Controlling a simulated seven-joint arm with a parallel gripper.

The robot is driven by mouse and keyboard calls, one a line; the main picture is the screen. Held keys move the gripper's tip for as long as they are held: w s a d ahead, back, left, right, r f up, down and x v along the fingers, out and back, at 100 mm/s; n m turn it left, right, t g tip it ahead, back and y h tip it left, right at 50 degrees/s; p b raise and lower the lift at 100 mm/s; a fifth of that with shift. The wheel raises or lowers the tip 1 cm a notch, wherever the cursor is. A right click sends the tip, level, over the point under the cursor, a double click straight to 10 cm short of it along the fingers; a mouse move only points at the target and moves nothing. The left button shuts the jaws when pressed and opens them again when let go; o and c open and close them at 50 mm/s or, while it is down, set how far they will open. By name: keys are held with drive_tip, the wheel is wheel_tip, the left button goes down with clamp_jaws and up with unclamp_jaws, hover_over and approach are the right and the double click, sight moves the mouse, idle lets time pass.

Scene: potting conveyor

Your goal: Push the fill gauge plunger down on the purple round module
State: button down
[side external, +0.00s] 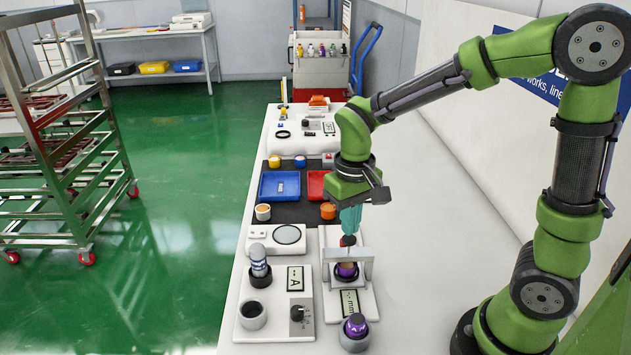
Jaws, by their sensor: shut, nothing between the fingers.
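My gripper (349,230) points straight down with its teal fingers shut and nothing between them. The gauge's display (350,302) is on the white base in front. A second purple round piece (355,324) stands in a grey cup at the base's front end.
Behind stand a blue tray (279,199) and a red tray (315,198) on a dark mat. The bench to the right is clear.

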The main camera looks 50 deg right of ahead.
sight(348, 238)
drive_tip(key=shift+f, duration=1.55)
idle(0.4)
drive_tip(key=shift+r, duration=4.05)
drive_tip(key=shift+f, duration=0.15)
drive_tip(key=s+r+m+t+y, duration=0.1)
drive_tip(key=s+r+t+y, duration=0.1)
drive_tip(key=s+r+t, duration=0.4)
drive_tip(key=s+t, duration=0.1)
drive_tip(key=s, duration=0.1)
drive_tip(key=shift+s+r, duration=0.15)
drive_tip(key=shift+s, duration=0.15)
